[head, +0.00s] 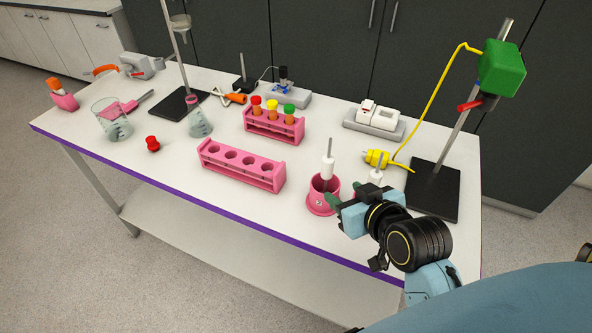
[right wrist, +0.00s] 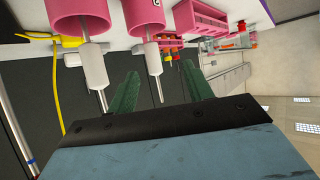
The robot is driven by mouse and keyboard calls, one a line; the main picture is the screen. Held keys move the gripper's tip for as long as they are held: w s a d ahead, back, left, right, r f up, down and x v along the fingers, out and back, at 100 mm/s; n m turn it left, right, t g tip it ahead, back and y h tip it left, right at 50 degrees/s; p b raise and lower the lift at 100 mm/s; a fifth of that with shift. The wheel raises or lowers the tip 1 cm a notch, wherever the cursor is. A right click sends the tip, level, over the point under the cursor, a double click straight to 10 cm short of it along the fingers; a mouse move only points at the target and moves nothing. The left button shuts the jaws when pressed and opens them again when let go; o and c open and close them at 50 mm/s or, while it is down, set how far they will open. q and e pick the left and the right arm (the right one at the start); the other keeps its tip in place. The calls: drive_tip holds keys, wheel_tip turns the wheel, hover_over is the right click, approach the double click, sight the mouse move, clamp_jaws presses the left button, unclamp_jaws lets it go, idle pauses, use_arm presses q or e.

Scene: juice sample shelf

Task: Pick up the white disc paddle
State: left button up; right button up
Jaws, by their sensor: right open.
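Two white-handled tools with thin metal rods pointing up stand in pink cups. In the head view one white tool (head: 327,168) stands in the nearer pink cup (head: 322,205); the other white tool (head: 376,177) shows behind my right gripper, its cup hidden. No disc shows, so I cannot tell which is the white disc paddle. My right gripper (head: 350,194) is open and empty, just right of the nearer cup. In the right wrist view, one white tool (right wrist: 151,57) appears between the green fingers (right wrist: 160,85), the other (right wrist: 95,68) left of them. My left gripper is out of view.
An empty pink rack (head: 240,178) is left of the cups, with a rack of capped tubes (head: 273,135) behind. A stand with a green box (head: 502,68), yellow cable (head: 436,95) and black base (head: 433,190) is at the right. Bare table lies left of the near cup.

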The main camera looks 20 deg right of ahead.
sight(331, 166)
drive_tip(key=shift+m+t+h, duration=0.3)
drive_tip(key=shift+t+h, duration=0.1)
drive_tip(key=shift+t, duration=0.1)
drive_tip(key=w, duration=0.2)
drive_tip(key=w+d+f, duration=0.1)
drive_tip(key=w, duration=0.2)
drive_tip(key=w+d, duration=0.1)
drive_tip(key=w, duration=0.2)
drive_tip(key=shift+w+f, duration=0.15)
drive_tip(key=shift+w, duration=0.05)
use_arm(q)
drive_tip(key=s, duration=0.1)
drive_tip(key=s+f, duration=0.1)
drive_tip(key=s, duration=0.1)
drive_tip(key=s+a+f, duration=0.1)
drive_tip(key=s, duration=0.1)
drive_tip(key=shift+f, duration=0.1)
use_arm(e)
drive_tip(key=x, duration=0.2)
drive_tip(key=f+x, duration=0.1)
drive_tip(key=x, duration=0.2)
clamp_jaws()
